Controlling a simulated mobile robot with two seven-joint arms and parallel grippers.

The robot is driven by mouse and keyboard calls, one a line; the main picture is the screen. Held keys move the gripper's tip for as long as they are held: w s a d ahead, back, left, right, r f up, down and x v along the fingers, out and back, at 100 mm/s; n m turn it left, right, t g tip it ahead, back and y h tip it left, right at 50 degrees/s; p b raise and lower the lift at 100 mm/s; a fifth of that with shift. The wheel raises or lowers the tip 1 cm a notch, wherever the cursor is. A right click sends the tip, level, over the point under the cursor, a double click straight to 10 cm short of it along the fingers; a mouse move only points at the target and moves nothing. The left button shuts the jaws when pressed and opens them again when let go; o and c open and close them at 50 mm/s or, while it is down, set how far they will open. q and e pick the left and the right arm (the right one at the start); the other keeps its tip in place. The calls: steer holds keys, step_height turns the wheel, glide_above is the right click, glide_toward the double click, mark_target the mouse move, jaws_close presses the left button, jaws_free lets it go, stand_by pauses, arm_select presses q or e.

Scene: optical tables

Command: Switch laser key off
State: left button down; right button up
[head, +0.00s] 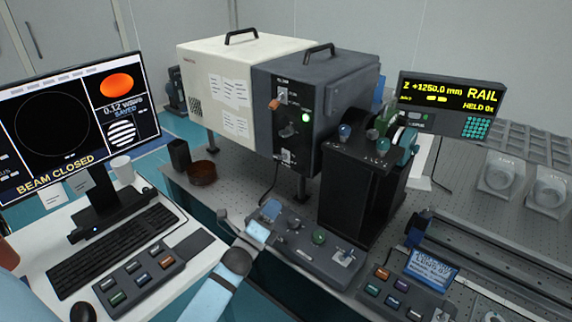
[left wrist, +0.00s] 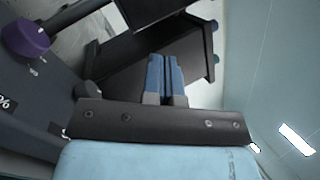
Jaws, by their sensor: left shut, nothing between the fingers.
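The laser box's dark front panel (head: 300,155) stands at the back centre in the head view. I cannot tell which way the switch is turned. My left gripper (head: 271,209) is shut and empty, above the control box, in front of and below the panel, apart from the switch. In the left wrist view its blue fingers (left wrist: 165,75) are together with nothing between them. My right gripper is not in view.
A monitor (head: 75,125) reads "BEAM CLOSED" at left. A sloped control box (head: 318,250) with knobs lies near my left gripper. A black upright stand (head: 352,195) is right of the panel. A purple knob (left wrist: 28,38) shows in the left wrist view.

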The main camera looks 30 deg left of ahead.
arm_select(q)
steer(key=w+a+r+m+t+h+b, duration=0.2)
steer(key=w+a+r+m+t+b, duration=0.2)
steer(key=m, duration=0.9)
steer(key=shift+a+m+b, duration=0.3)
steer(key=shift+a+b, duration=0.3)
steer(key=shift+a, duration=0.05)
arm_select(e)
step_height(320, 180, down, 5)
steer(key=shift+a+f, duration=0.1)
arm_select(q)
steer(key=shift+r, duration=0.1)
